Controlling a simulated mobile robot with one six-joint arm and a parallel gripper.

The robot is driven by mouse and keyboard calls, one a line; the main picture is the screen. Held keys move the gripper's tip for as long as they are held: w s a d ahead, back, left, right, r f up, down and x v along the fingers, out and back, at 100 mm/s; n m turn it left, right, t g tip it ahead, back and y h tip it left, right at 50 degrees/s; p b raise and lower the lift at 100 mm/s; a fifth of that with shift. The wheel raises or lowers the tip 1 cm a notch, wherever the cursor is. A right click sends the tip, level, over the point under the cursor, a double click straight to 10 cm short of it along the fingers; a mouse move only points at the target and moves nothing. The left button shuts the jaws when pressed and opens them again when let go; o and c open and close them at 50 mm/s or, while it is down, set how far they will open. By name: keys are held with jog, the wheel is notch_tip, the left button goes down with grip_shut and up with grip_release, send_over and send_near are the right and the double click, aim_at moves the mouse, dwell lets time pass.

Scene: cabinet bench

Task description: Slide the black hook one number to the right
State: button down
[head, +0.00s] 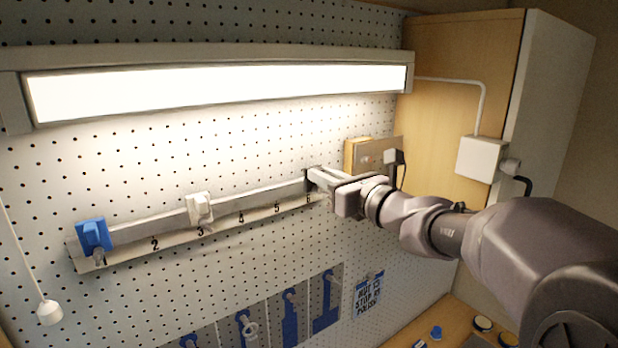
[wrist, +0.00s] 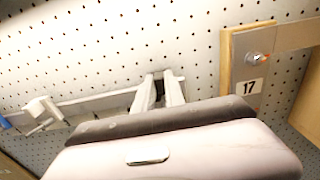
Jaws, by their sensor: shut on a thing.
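A pale rail (head: 255,198) with printed numbers runs across the pegboard. A blue hook (head: 93,235) sits at its left end and a white hook (head: 199,208) sits above the 3. My gripper (head: 313,178) is at the right end of the rail, above the number after the 5, which is partly hidden. In the wrist view, its two fingers (wrist: 160,94) are shut on the black hook (wrist: 159,91), a dark piece between them. Most of the black hook is hidden by the fingers. The white hook also shows in the wrist view (wrist: 42,110).
A lit lamp (head: 220,88) spans the board above the rail. Right of my gripper are a wood-backed metal plate (head: 372,155), tagged 17 in the wrist view, and a wooden cabinet (head: 455,100). Blue tool outlines (head: 290,315) lie below. The rail between the white hook and my gripper is clear.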

jog(key=c, duration=1.5)
grip_release()
jog(key=shift+w+d+r, duration=0.1)
jog(key=shift+d, duration=0.05)
jog(key=shift+o, duration=0.5)
jog(key=shift+w+d, duration=0.1)
jog(key=shift+d, duration=0.05)
jog(key=b+v, duration=0.3)
jog(key=v, duration=1.4)
jog(key=shift+s, duration=0.25)
jog(key=shift+d, duration=0.1)
